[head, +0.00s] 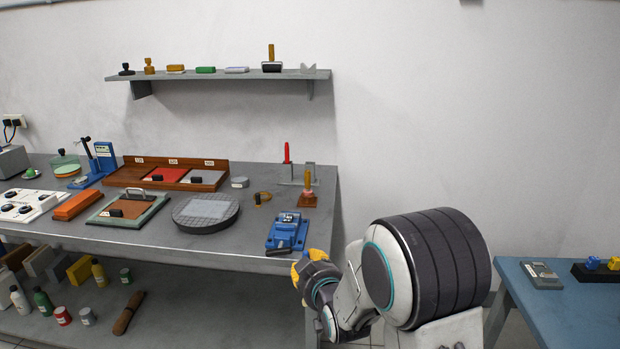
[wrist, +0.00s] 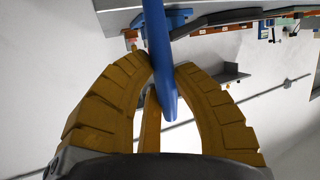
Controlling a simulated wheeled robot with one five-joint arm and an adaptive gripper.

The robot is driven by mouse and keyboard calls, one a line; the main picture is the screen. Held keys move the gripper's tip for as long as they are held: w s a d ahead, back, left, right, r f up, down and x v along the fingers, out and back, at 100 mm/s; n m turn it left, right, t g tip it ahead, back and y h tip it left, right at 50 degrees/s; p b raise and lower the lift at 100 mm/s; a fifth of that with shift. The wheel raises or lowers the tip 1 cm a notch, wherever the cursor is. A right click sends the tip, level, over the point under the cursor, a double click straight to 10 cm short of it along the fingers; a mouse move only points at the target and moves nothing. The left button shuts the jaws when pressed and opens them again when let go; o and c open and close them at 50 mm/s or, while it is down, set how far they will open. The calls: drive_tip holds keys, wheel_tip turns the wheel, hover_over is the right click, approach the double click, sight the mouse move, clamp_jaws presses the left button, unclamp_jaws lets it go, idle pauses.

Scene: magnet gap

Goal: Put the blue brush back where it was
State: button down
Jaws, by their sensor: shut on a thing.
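My gripper (head: 298,268) is at the front edge of the grey workbench, near its right end, with its yellow fingers partly hidden behind my wrist. In the wrist view, my gripper (wrist: 163,78) is shut on a long blue handle, which I take to be the blue brush (wrist: 158,45). The handle runs from the fingers up toward the bench, and its bristle end cannot be made out. A blue device (head: 287,232) sits on the bench just beyond my gripper. A dark bar (head: 279,252) lies in front of it; I cannot tell whether it belongs to the brush.
The workbench (head: 150,236) carries a round dark plate (head: 206,211), a wooden tray (head: 220,177) and a wooden-handled tool (head: 307,190). A wall shelf (head: 220,75) holds several small tools. A blue table (head: 560,310) stands at the right. Bottles and blocks fill the lower shelf.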

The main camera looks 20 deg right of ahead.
drive_tip(key=w+r, duration=0.7)
drive_tip(key=r, duration=0.5)
drive_tip(key=w+r, duration=0.8)
drive_tip(key=r, duration=0.4)
drive_tip(key=shift+w+r, duration=0.2)
drive_tip(key=shift+r, duration=0.15)
